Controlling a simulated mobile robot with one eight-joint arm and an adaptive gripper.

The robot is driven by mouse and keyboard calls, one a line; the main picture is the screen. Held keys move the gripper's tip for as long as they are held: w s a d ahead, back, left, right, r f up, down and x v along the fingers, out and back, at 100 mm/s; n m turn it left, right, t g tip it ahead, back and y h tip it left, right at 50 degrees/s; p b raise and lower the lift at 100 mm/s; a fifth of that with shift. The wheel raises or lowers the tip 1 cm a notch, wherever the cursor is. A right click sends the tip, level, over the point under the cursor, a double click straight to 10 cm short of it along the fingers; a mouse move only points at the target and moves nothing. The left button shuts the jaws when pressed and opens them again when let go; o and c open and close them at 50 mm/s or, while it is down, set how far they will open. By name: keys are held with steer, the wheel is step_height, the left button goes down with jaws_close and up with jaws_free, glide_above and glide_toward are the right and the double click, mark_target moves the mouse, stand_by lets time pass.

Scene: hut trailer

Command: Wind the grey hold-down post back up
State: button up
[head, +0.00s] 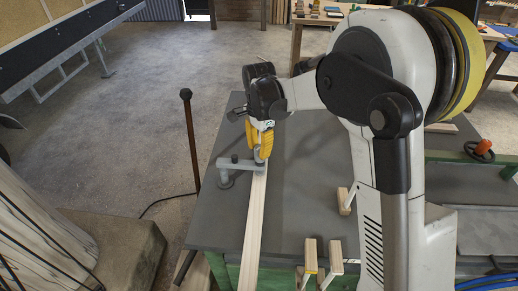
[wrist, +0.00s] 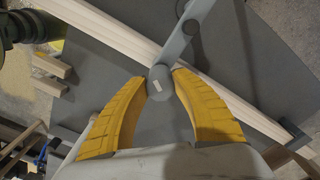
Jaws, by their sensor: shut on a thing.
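The grey hold-down post (head: 225,178) stands near the left edge of the dark bench top. Its grey arm (head: 239,163) reaches right over a long pale wooden board (head: 254,215). My gripper (head: 259,153), with yellow fingers, points down at the board end of that arm. In the wrist view the fingertips (wrist: 160,78) sit on either side of a round grey end (wrist: 160,88) with a small white mark, and are shut on it. The arm (wrist: 187,32) runs up from there across the board (wrist: 125,28). Whether the pad under it touches the board is hidden.
Short wooden pieces stand at the bench's front (head: 309,262) and right of the board (head: 346,199). A dark upright rod (head: 191,140) stands just left of the bench (head: 300,185). An orange-topped item (head: 483,148) is at the right. Open floor lies behind.

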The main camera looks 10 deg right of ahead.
steer(key=n, duration=0.5)
steer(key=shift+s, duration=0.1)
steer(key=n, duration=0.5)
steer(key=shift+d+n, duration=0.15)
steer(key=shift+n, duration=0.15)
steer(key=n, duration=0.4)
steer(key=shift+d+n+p, duration=0.1)
steer(key=shift+n+p, duration=0.2)
steer(key=n, duration=0.4)
steer(key=shift+n, duration=0.7)
steer(key=o, duration=1.2)
